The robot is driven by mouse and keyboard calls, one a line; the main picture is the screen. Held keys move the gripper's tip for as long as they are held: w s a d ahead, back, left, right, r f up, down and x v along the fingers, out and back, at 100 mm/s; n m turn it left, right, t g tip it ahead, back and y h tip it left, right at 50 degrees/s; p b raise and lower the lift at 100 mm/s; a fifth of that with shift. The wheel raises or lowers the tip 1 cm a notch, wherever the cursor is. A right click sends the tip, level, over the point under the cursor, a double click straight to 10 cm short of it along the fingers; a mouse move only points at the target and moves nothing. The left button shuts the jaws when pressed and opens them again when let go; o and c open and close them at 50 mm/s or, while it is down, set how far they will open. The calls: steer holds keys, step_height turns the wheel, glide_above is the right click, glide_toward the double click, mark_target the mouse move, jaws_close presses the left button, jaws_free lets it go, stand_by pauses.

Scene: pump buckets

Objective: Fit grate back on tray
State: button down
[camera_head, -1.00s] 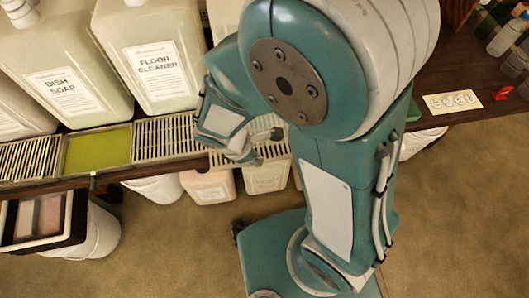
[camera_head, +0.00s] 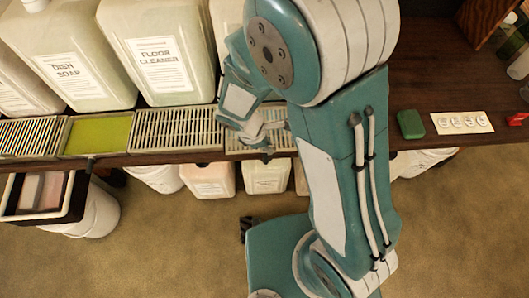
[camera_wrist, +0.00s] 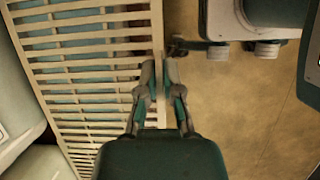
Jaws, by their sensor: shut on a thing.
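My gripper (camera_wrist: 160,80) is shut on the front rim of a pale slatted grate (camera_wrist: 75,75) in the wrist view, with a finger on each side. In the head view that grate (camera_head: 237,142) shows partly beside my gripper (camera_head: 268,145), at the shelf's front edge; my arm hides the rest. I cannot tell whether it rests on a tray or is lifted. A tray (camera_head: 96,154) to the left has no grate over it and shows green inside.
Slatted grates lie at the far left (camera_head: 30,137) and left of my gripper (camera_head: 177,130). Large jugs, dish soap (camera_head: 75,60) and floor cleaner (camera_head: 160,50), stand behind. A green block (camera_head: 411,124) lies on the dark shelf (camera_head: 420,80) at right. Buckets and jugs sit below.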

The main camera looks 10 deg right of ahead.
steer(key=shift+w+d+f, duration=0.1)
steer(key=shift+w+f, duration=0.05)
steer(key=shift+w, duration=0.65)
steer(key=shift+w+a+f, duration=0.15)
steer(key=shift+w+a, duration=0.55)
steer(key=shift+w, duration=0.6)
steer(key=shift+w+d, duration=0.25)
steer(key=shift+d, duration=0.3)
steer(key=shift+a, duration=0.15)
steer(key=shift+a+f, duration=0.25)
steer(key=shift+a, duration=0.1)
steer(key=shift+f, duration=0.1)
steer(key=shift+d+f, duration=0.1)
steer(key=shift+d, duration=0.05)
